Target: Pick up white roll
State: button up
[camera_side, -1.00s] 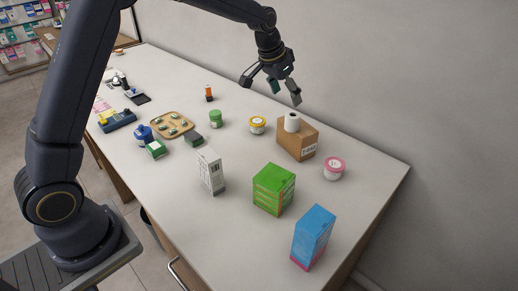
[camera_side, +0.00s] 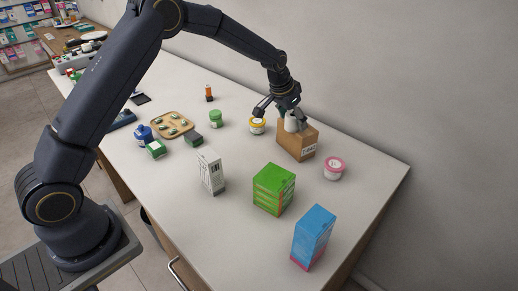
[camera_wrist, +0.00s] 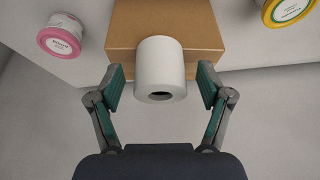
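My gripper (camera_wrist: 160,92) is open, with one finger on each side of the roll. A gap shows between each finger pad and the roll in the wrist view. The gripper also shows in the side view (camera_side: 280,112).
A yellow-lidded jar (camera_side: 257,126) is left of the box and a pink-lidded jar (camera_side: 334,168) is right of it. A green box (camera_side: 274,190), a blue box (camera_side: 313,238) and a white box (camera_side: 210,172) stand nearer. The wall (camera_side: 420,80) is close behind.

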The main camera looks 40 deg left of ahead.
jog(key=c, duration=1.3)
jog(key=shift+r, duration=0.5)
notch_tip(320, 180, up, 2)
jog(key=shift+r, duration=0.25)
jog(key=s+r, duration=0.9)
jog(key=s, duration=0.4)
jog(key=w+f, duration=0.2)
jog(key=w, duration=0.3)
jog(key=w+f, duration=0.3)
jog(key=w, duration=0.2)
jog(key=w+f, duration=0.3)
jog(key=w, duration=0.2)
jog(key=shift+w+f, duration=0.1)
jog(key=shift+f, duration=0.05)
jog(key=shift+w+f, duration=0.35)
jog(key=shift+f, duration=1.6)
